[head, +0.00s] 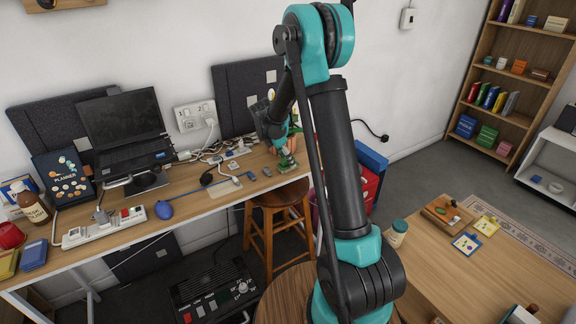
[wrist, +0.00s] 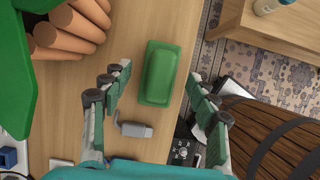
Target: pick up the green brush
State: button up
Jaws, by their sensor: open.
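The green brush (wrist: 163,73) lies on the wooden desk close to its edge, seen from above as a rounded green block in the wrist view. My gripper (wrist: 157,80) is open, with one finger on each side of the brush. I see no clear contact between the fingers and the brush. In the head view, my gripper is at the far end of my arm over the desk's right end, largely hidden, and I cannot clearly make out the brush there.
A small grey object (wrist: 134,129) lies near the brush. A green thing with brown-orange cylinders (wrist: 68,30) stands to the left. Beyond the desk edge are a stool (head: 277,201) and a low table (head: 480,265). A laptop (head: 122,120) and power strip (head: 104,227) occupy the desk's left.

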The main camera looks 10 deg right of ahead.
jog(key=shift+x, duration=1.1)
grip_shut()
jog(key=shift+r, duration=0.1)
notch_tip(320, 180, up, 20)
jog(key=c, duration=0.6)
grip_release()
jog(key=c, duration=0.7)
